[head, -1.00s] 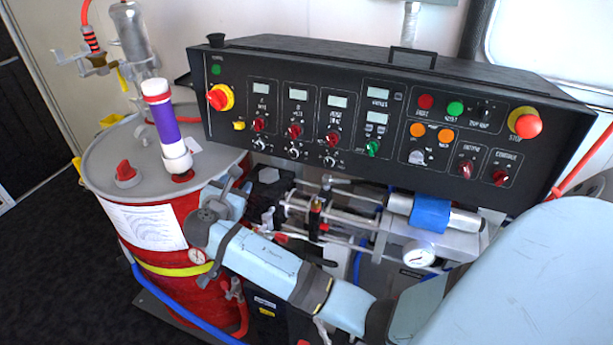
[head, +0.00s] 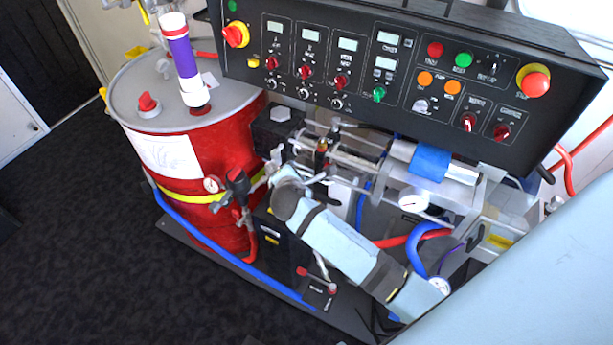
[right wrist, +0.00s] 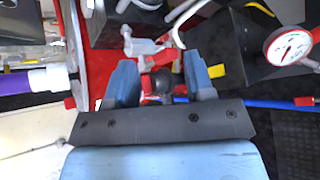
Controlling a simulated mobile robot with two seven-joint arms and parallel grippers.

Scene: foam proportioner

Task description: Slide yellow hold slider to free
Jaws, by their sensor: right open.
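A small yellow piece (head: 253,63), which looks like the hold slider, sits at the left of the black control panel (head: 310,112), below the red and yellow knob (head: 236,34). Its label and exact position are too small to read. My right arm comes in from the lower right. My right gripper (head: 277,168) is below the panel, in front of the pump rods and well apart from the yellow piece. In the right wrist view my right gripper (right wrist: 161,78) is open, with red and grey fittings showing between and beyond its fingers. My left gripper is not in view.
A red drum (head: 210,155) with a purple and white cylinder (head: 184,62) on its lid stands at the left. A pump assembly (head: 420,172) with a gauge and hoses lies below the panel. A valve with a dark handle (head: 238,186) is near my gripper. Dark floor is clear at left.

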